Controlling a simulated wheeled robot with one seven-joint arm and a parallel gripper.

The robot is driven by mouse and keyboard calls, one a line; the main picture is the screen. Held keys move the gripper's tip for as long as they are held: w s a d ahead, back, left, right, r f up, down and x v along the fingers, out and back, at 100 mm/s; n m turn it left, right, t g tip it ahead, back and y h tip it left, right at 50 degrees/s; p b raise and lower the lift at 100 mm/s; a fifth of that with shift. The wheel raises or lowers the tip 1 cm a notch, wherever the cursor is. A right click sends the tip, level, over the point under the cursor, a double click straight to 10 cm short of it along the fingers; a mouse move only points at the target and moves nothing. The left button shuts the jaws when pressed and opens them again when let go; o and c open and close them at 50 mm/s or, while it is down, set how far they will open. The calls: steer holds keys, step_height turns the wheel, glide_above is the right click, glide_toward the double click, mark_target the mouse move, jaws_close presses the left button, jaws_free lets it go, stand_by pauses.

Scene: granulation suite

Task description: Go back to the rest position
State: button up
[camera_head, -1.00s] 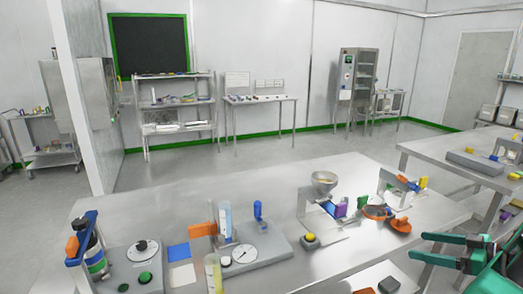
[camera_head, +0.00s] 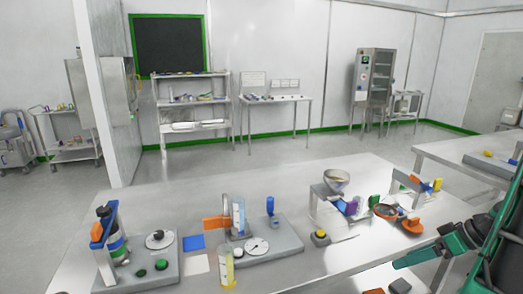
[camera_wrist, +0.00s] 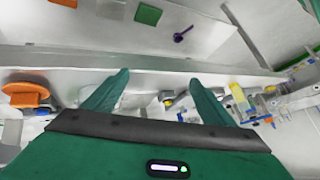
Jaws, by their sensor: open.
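My gripper (camera_wrist: 157,98) is green, with its two fingers spread apart and nothing visible between them in the wrist view. In the head view one green finger of my gripper (camera_head: 418,255) shows at the lower right, over or near the front edge of the steel bench (camera_head: 300,190). The wrist view shows a bench edge beyond the fingers, with an orange round thing (camera_wrist: 28,95) at the left and a yellow cylinder (camera_wrist: 238,95) at the right.
Shelving (camera_head: 190,105) and a cabinet (camera_head: 373,80) stand at the back wall. The floor behind the bench is clear.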

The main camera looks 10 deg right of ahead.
steer(key=s+a+r+m+g+h, duration=0.5)
steer(key=s+a+r+m, duration=0.3)
steer(key=s+a, duration=0.4)
steer(key=shift+s+a+m+g, duration=0.35)
steer(key=shift+s+m+g, duration=0.2)
steer(key=shift+m, duration=0.15)
steer(key=shift+w, duration=0.15)
steer(key=shift+w+f+h, duration=0.15)
steer(key=shift+w+h, duration=0.15)
steer(key=shift+w, duration=0.15)
